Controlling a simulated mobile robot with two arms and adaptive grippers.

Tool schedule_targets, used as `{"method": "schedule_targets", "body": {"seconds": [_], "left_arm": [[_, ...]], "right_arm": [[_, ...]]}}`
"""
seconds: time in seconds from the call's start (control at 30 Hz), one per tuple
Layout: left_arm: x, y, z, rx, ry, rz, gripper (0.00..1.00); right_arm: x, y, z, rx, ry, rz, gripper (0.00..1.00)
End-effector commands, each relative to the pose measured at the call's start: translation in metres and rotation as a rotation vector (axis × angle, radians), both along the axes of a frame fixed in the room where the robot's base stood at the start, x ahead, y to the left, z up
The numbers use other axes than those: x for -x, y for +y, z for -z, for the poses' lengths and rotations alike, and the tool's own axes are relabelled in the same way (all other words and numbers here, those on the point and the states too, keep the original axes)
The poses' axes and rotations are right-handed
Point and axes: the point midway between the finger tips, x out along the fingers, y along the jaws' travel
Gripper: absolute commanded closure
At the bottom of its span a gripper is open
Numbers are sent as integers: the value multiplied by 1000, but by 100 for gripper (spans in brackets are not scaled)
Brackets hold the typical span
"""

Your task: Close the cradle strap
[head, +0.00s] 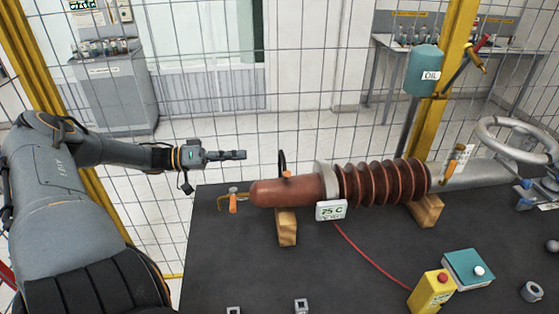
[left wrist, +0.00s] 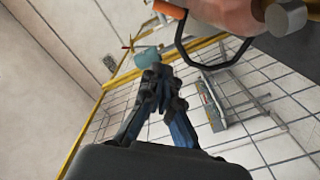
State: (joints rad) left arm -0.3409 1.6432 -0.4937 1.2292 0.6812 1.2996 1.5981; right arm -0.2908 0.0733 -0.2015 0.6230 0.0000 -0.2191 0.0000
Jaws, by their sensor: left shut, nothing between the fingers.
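The red-brown bushing (head: 290,190) lies on its side on two wooden cradle blocks, the near-left one (head: 287,228) under its smooth end. A thin black strap (head: 281,158) stands up in a curve at the smooth part, with an orange piece (head: 287,174) at its foot. In the left wrist view, the black strap (left wrist: 181,58) bends away from the bushing (left wrist: 222,12), with an orange piece (left wrist: 168,9) near one end. My left gripper (head: 243,155) is shut and empty, left of the strap and apart from it. Its fingers (left wrist: 153,75) show in the wrist view. My right gripper is out of view.
A white 75 C label (head: 331,210) sits before the bushing. A hook with an orange tag (head: 233,203) is at its left end. A yellow button box (head: 432,291) and teal box (head: 468,269) are at front right. A teal OIL container (head: 423,70) stands behind.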

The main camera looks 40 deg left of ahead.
Motion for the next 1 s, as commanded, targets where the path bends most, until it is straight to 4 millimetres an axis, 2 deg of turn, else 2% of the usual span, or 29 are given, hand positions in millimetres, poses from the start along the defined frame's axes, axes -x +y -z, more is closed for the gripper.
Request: {"method": "schedule_targets", "body": {"seconds": [0.1,0.23,0.47,0.73,0.8,1.0], "left_arm": [[4,6,-7,-30,9,21,100],[-3,-1,-6,-29,9,25,100],[-37,-30,1,-29,7,23,100],[-71,-61,4,-30,12,24,100],[-66,-69,6,-26,14,23,100],[-60,-82,21,-29,11,21,100]], "right_arm": [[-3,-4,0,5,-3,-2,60],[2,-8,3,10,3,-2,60],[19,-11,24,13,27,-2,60],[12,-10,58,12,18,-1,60],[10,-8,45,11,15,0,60],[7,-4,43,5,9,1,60]]}}
